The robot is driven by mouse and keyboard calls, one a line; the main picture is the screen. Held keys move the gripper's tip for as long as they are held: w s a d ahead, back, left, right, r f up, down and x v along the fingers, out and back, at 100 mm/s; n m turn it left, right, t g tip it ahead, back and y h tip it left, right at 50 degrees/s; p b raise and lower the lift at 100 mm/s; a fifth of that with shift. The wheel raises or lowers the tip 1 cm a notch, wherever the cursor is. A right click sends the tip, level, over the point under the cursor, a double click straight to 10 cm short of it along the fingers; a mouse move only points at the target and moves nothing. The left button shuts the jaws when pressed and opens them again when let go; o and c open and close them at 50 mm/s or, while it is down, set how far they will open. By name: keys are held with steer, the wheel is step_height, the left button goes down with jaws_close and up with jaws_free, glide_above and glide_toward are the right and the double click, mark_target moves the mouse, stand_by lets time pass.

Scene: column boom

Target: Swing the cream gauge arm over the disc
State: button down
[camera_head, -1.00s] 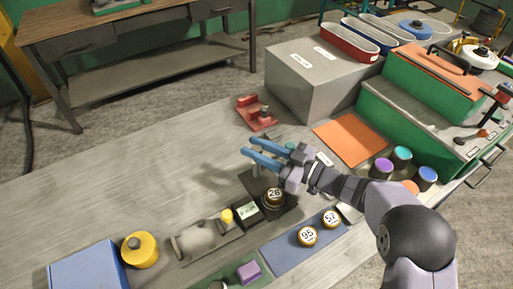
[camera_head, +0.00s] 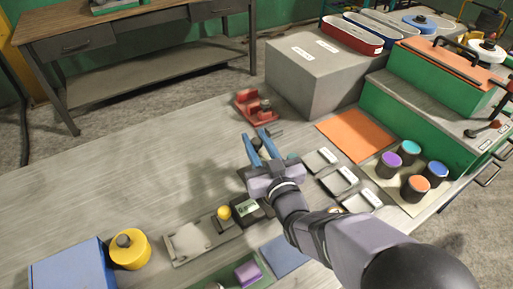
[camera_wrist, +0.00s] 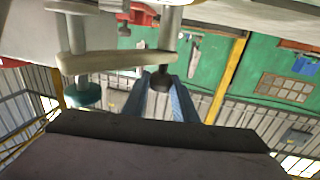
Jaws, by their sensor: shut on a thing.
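The cream gauge arm (camera_wrist: 115,62) shows in the wrist view, where the table is at the top of the picture. It is a bar running between two grey posts, with a teal cap (camera_wrist: 82,97) at its left post. A dark knob (camera_wrist: 160,82) is at its right end. The two blue fingers of my gripper (camera_wrist: 161,90) are on either side of this knob and shut on it. In the head view, my gripper (camera_head: 255,134) covers most of the gauge, and the teal cap (camera_head: 293,157) shows just beside it. The disc is hidden behind my gripper and arm.
A red fixture (camera_head: 255,106) stands just beyond my gripper. White-labelled trays (camera_head: 338,180) and several coloured-topped pots (camera_head: 403,173) are at the right. A yellow canister (camera_head: 130,250) and blue box (camera_head: 75,268) are at the front left. The table's left middle is clear.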

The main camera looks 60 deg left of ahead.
steer(key=m+t+h+b, duration=0.1)
steer(key=m+t, duration=0.1)
steer(key=t, duration=0.1)
steer(key=shift+s+f, duration=0.1)
steer(key=shift+s, duration=0.1)
steer(key=shift+w+m+t+h+b, duration=0.1)
steer(key=shift+m+t+h+b, duration=0.4)
steer(key=shift+m+t, duration=0.6)
steer(key=shift+w+r+t, duration=0.1)
steer(key=shift+r+t, duration=0.15)
steer(key=shift+t, duration=0.15)
steer(key=c, duration=1.4)
jaws_free()
steer(key=shift+c, duration=0.2)
steer(key=shift+d+f, duration=0.1)
steer(key=shift+s+d, duration=0.25)
steer(key=shift+b+v, duration=0.65)
steer(key=shift+v, duration=2.6)
steer(key=shift+c, duration=0.5)
